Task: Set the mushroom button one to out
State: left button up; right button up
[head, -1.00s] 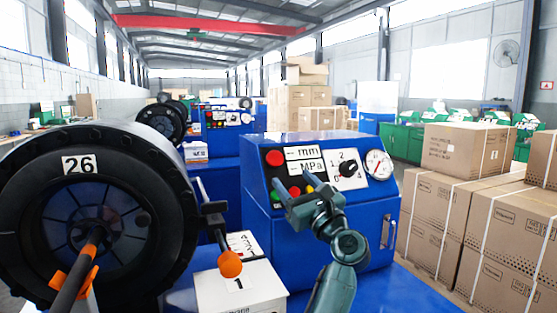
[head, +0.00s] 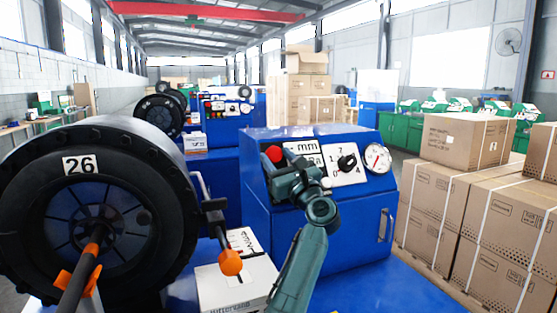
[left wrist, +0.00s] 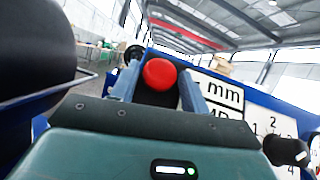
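The red mushroom button (head: 274,154) is at the upper left of the blue control box's sloped panel (head: 258,160). In the left wrist view the button (left wrist: 160,74) is a round red cap showing between my two fingers. My left gripper (head: 280,163) is open in front of the button, with one finger on each side of it in the wrist view (left wrist: 158,88). I cannot tell whether the fingers touch the cap. My gripper and arm hide the lower buttons on the panel. My right gripper is not in view.
Right of the button are mm/MPa labels (head: 306,148), a black rotary knob (head: 347,162) and a round gauge (head: 376,157). A large black crimper (head: 150,160) marked 26 stands left. Cardboard boxes (head: 440,205) are stacked right.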

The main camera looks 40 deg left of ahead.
pick_arm(q)
grip_shut()
jog(key=shift+d, duration=0.2)
jog(key=shift+s+d+r+b, duration=0.15)
jog(key=shift+s+d+b, duration=0.05)
jog(key=shift+b, duration=0.15)
jog(key=shift+r, duration=0.1)
grip_release()
jog(key=shift+o, duration=0.7)
jog(key=shift+d+r, duration=0.1)
jog(key=shift+d, duration=0.05)
jog(key=shift+o, duration=1)
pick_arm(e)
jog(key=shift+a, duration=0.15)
